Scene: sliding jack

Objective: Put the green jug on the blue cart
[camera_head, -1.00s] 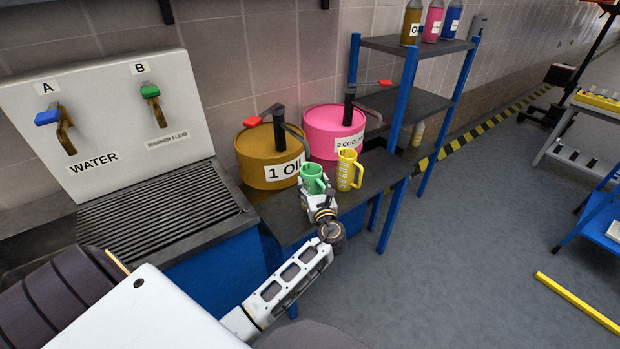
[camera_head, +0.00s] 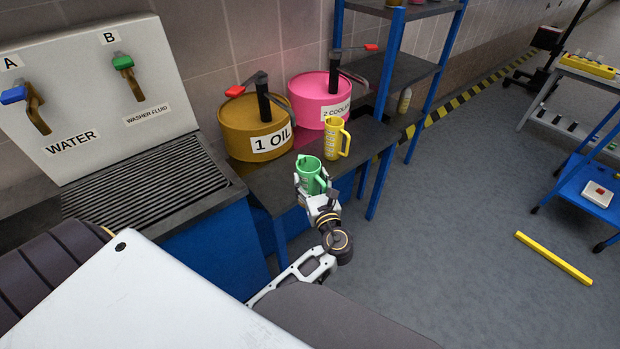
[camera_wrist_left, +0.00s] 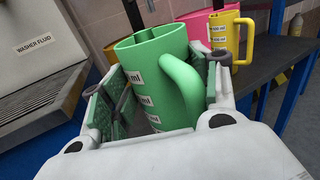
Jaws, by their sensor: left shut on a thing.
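The green jug (camera_head: 309,174) is upright in my left gripper (camera_head: 313,188), in front of the edge of the dark bench. In the left wrist view the green jug (camera_wrist_left: 162,80) fills the middle, its handle to the right. The fingers of my left gripper (camera_wrist_left: 155,105) are shut on its sides. The blue cart (camera_head: 583,182) stands at the right edge of the head view, partly cut off, with a small white box with a red top (camera_head: 598,194) on it. My right gripper is not in view.
A yellow jug (camera_head: 334,139) stands on the bench (camera_head: 281,188) near the ochre oil drum (camera_head: 250,128) and the pink coolant drum (camera_head: 318,98). A blue-framed shelf (camera_head: 398,70) stands behind. A yellow bar (camera_head: 553,257) lies on the floor; open grey floor (camera_head: 450,200) lies before the cart.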

